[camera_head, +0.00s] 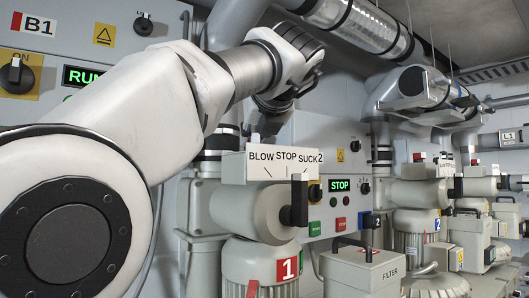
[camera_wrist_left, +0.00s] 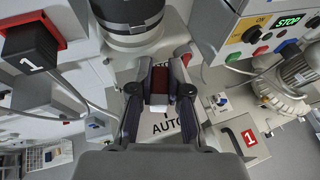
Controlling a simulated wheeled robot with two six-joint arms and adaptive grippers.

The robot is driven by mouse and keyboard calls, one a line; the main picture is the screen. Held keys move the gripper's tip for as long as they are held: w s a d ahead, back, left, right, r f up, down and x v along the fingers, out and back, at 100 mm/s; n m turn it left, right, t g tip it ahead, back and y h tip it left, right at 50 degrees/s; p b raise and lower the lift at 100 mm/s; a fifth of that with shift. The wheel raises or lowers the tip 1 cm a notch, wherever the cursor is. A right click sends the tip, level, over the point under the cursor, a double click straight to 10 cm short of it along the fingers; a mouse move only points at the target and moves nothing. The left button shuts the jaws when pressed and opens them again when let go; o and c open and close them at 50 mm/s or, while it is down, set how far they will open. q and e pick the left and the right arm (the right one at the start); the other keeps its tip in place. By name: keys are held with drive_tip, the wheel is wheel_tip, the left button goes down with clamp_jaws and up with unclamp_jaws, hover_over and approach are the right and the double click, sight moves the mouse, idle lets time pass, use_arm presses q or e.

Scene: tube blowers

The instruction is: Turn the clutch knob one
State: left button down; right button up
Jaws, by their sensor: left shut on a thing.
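My left gripper (camera_wrist_left: 160,80) is shut on a small dark-red and pale piece, the clutch knob (camera_wrist_left: 159,99), which sits between its two dark fingers. A pale plate marked AUTO (camera_wrist_left: 168,127) lies directly behind it; the upper part of its lettering is covered by the gripper. In the head view, my left gripper (camera_head: 270,117) hangs below the white wrist, behind the BLOW STOP SUCK sign (camera_head: 270,166). The knob is hidden in that view. My right gripper does not show.
A blower marked 1 (camera_head: 258,262) with a black lever (camera_head: 299,201) stands below the gripper. A filter box (camera_head: 362,270) is to the right. Control panels line the wall, one with a green STOP display (camera_head: 339,185). A thick pipe (camera_wrist_left: 130,22) is close to the gripper.

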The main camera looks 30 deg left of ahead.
use_arm(q)
drive_tip(key=m+t+h+b, duration=0.2)
drive_tip(key=b, duration=0.1)
drive_tip(key=shift+s+f+m, duration=0.1)
drive_tip(key=shift+f+m, duration=0.1)
drive_tip(key=shift+m, duration=0.1)
drive_tip(key=shift+r+m+t+h+b, duration=0.15)
drive_tip(key=shift+m+t+h+b, duration=0.5)
drive_tip(key=shift+m+h, duration=0.2)
drive_tip(key=shift+r+m+t+h+b, duration=0.15)
drive_tip(key=shift+m+t+h+b, duration=0.3)
drive_tip(key=shift+m+h, duration=0.7)
drive_tip(key=shift+h, duration=0.3)
drive_tip(key=c, duration=1.1)
unclamp_jaws()
drive_tip(key=shift+s, duration=0.1)
